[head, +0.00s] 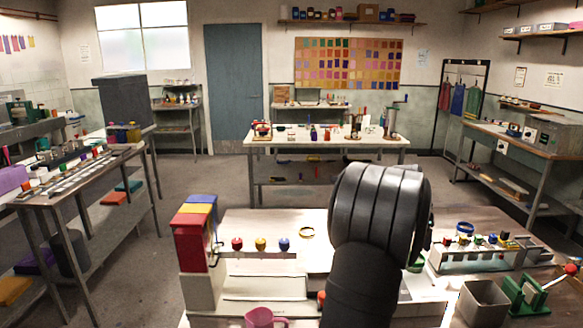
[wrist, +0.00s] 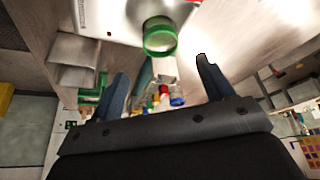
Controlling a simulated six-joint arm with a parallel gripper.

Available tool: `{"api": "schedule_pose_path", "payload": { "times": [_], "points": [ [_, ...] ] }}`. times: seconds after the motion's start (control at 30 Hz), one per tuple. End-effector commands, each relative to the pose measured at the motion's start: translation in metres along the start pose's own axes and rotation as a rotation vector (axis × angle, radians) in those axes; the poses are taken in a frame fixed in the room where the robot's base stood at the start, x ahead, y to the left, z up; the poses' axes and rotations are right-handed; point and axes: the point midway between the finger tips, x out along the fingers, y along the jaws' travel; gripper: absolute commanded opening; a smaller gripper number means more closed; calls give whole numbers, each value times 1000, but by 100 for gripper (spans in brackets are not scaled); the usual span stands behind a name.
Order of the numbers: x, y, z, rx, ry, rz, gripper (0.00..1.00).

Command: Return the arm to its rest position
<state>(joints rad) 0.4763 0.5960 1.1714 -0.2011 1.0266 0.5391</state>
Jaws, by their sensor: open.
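My gripper (wrist: 163,85) shows in the wrist view with its two dark fingers spread wide apart. Nothing is held between them. Beyond the fingertips is a green ring-like object (wrist: 160,37) near a pale surface, apart from the fingers. Small red, yellow and blue items show farther back between the fingers, too small to name. In the head view my dark arm rises at the front centre-right, over the near bench (head: 240,222). It hides part of the bench, and my gripper cannot be made out there.
On the near bench stand a red, yellow and blue block (head: 192,240), coloured knobs (head: 260,244), a yellowish ring (head: 307,232) and a pink mug (head: 262,318). At right are a rack (head: 480,260), a grey bin (head: 485,303) and a green lever device (head: 525,295).

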Motion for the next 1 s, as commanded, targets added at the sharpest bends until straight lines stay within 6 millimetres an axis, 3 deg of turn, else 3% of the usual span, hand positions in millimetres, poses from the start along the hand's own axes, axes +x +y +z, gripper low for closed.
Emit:
{"api": "schedule_pose_path", "payload": {
  "times": [0.07,0.2,0.67,0.9,1.0],
  "points": [
    [-18,0,0,0,3,-2,74],
    [17,0,1,0,-5,2,74],
    [110,0,1,0,-3,1,74],
    [65,1,-17,0,3,-1,74],
    [55,22,-18,2,2,1,74]
  ]
}}
